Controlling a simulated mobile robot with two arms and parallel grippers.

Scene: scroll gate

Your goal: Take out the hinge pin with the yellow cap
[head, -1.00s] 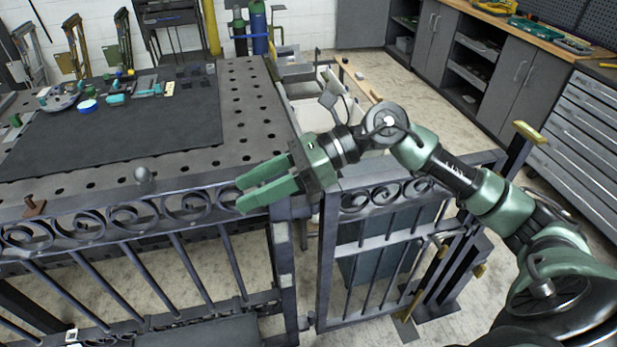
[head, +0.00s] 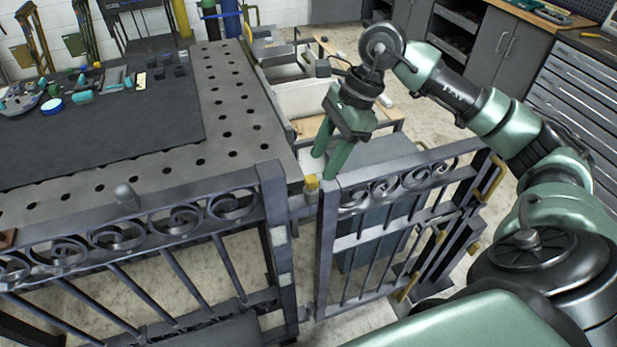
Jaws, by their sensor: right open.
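The yellow cap of the hinge pin (head: 311,184) shows at the top of the hinge, between the fixed gate post (head: 275,215) and the swinging gate (head: 375,205). The pin's shaft is hidden inside the hinge. My right gripper (head: 328,172) points down with its green fingers apart, right above and beside the yellow cap. From this angle I cannot tell whether a finger touches the cap. Nothing shows held in the gripper. My left gripper is not in view.
A perforated steel table (head: 224,110) with a dark mat (head: 110,135) stands at left behind the scrollwork fence (head: 120,235). Small tools lie on the mat. A bin and cart stand behind the hinge. Grey cabinets (head: 495,55) line the back right.

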